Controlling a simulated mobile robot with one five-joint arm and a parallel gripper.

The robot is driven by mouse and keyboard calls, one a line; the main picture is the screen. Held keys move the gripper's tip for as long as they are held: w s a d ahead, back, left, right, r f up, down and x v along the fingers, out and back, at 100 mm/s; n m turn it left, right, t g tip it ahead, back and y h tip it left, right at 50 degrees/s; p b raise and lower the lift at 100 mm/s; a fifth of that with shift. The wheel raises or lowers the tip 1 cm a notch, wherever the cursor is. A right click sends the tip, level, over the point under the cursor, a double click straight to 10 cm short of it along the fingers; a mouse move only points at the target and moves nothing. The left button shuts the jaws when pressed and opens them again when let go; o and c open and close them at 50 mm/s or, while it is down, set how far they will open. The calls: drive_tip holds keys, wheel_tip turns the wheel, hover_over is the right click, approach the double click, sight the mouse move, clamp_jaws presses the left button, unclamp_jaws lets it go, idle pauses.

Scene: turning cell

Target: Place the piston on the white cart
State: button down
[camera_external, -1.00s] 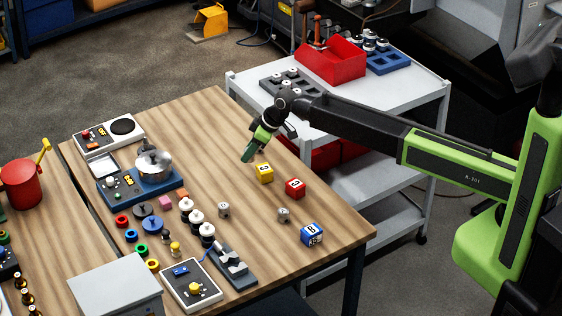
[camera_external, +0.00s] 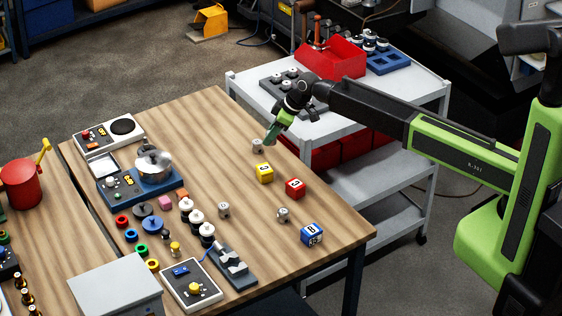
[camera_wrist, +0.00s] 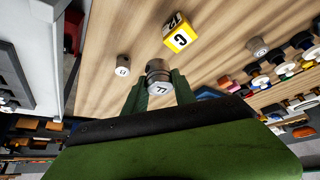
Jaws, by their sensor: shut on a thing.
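My gripper (camera_external: 269,141) is shut on a grey metal piston (camera_wrist: 158,78), which shows between the green fingers in the wrist view with a dark mark on its face. In the external view the fingers appear to hide it. The gripper is above the table's far right edge, close to the white cart (camera_external: 425,95). The cart's pale edge also shows at the left of the wrist view (camera_wrist: 48,60). Similar grey pistons stand on the table: one beside the gripper (camera_external: 257,145), one left of the cubes (camera_external: 223,210) and one near the blue cube (camera_external: 283,214).
The cart's top holds a dark tray with pieces (camera_external: 268,83), a red bin (camera_external: 347,62) and a blue tray (camera_external: 388,64); its near right part is bare. Yellow (camera_external: 265,173), red (camera_external: 295,188) and blue (camera_external: 312,233) cubes stand on the wooden table (camera_external: 225,120).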

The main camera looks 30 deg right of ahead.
drive_tip(key=w+d+r+m+t+h+p, duration=0.1)
drive_tip(key=w+d+m, duration=0.1)
drive_tip(key=d, duration=1.6)
drive_tip(key=w+d+r+m+h+p, duration=0.1)
drive_tip(key=w+d+m, duration=0.2)
drive_tip(key=d, duration=1.6)
drive_tip(key=b, duration=0.7)
hover_over(313, 124)
drive_tip(key=s+d, duration=0.1)
drive_tip(key=s, duration=0.1)
wheel_tip(313, 124, down, 7)
drive_tip(key=shift+w+d, duration=0.1)
drive_tip(key=shift+d, duration=0.05)
drive_tip(key=shift+w+a, duration=0.1)
drive_tip(key=shift+a, duration=0.15)
wheel_tip(313, 124, down, 4)
drive_tip(key=b, duration=0.4)
drive_tip(key=shift+f+b, duration=0.2)
drive_tip(key=shift+b, duration=0.1)
drive_tip(key=shift+r, duration=0.25)
drive_tip(key=shift+f, duration=0.2)
drive_tip(key=c, duration=1)
unclamp_jaws()
